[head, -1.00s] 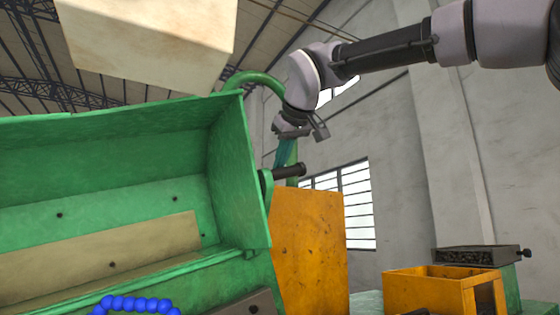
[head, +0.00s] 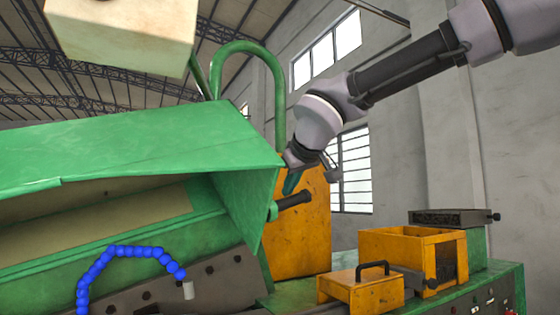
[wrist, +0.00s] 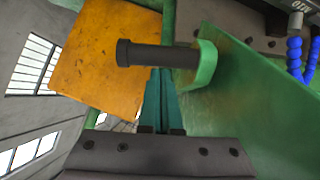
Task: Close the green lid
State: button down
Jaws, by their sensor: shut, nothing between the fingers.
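The green lid (head: 130,142) is a large hinged cover on the green machine in the head view. It is tilted well down over the machine's trough, but a wide gap at the front shows the inside. A dark cylindrical handle (head: 293,199) sticks out from its right side; it also shows in the wrist view (wrist: 158,54). My gripper (head: 291,182) is at the lid's right end, close by the handle. In the wrist view its teal fingers (wrist: 161,88) are together and empty, with their tips at the handle. I cannot tell whether they touch it.
An orange panel (head: 302,225) stands behind the handle. A blue segmented hose (head: 125,251) arches in front of the trough. Orange boxes (head: 362,291) stand at lower right. A pale block (head: 120,32) hangs at upper left. Open air lies right of my gripper.

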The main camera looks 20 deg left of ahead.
jog(key=w+d+f, duration=0.1)
jog(key=w+f, duration=0.2)
jog(key=f, duration=0.8)
jog(key=shift+w+d+f, duration=0.15)
jog(key=shift+d+f, duration=0.15)
jog(key=shift+d, duration=0.05)
jog(key=shift+r, duration=0.1)
